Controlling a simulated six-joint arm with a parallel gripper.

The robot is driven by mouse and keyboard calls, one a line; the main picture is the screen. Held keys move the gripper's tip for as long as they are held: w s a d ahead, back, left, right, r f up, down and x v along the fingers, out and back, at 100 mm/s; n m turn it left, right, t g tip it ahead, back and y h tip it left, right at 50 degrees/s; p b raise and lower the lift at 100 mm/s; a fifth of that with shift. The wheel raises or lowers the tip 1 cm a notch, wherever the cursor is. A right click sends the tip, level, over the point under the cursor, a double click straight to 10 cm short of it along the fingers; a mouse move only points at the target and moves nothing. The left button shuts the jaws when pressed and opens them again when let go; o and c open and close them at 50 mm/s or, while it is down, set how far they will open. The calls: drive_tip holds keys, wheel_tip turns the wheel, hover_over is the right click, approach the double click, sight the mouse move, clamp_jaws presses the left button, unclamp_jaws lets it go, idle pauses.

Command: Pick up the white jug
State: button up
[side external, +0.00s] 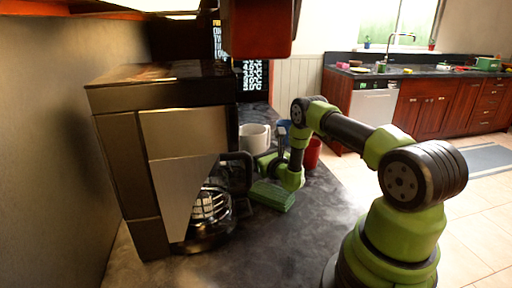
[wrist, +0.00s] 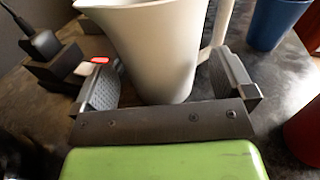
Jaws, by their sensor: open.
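The white jug (wrist: 155,45) stands upright on the dark counter in the wrist view, with its spout to the left and its handle (wrist: 222,25) to the right. It also shows in the side external view (side external: 254,138), behind my gripper. My gripper (wrist: 170,82) is open, with one finger pad on each side of the jug's lower body. The right finger is close to the jug below the handle; I cannot tell whether it touches.
A blue cup (wrist: 268,22) stands right of the jug, and a red cup (side external: 312,153) stands further right. A black object with a cable (wrist: 50,55) lies to the left. The coffee machine (side external: 115,110) with a glass pot (side external: 210,207) stands nearer the side camera.

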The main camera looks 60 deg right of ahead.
drive_tip(key=shift+x, duration=2.4)
drive_tip(key=shift+r, duration=0.1)
drive_tip(key=c, duration=1.1)
drive_tip(key=shift+r, duration=0.1)
wheel_tip(320, 180, up, 10)
drive_tip(key=shift+f, duration=0.1)
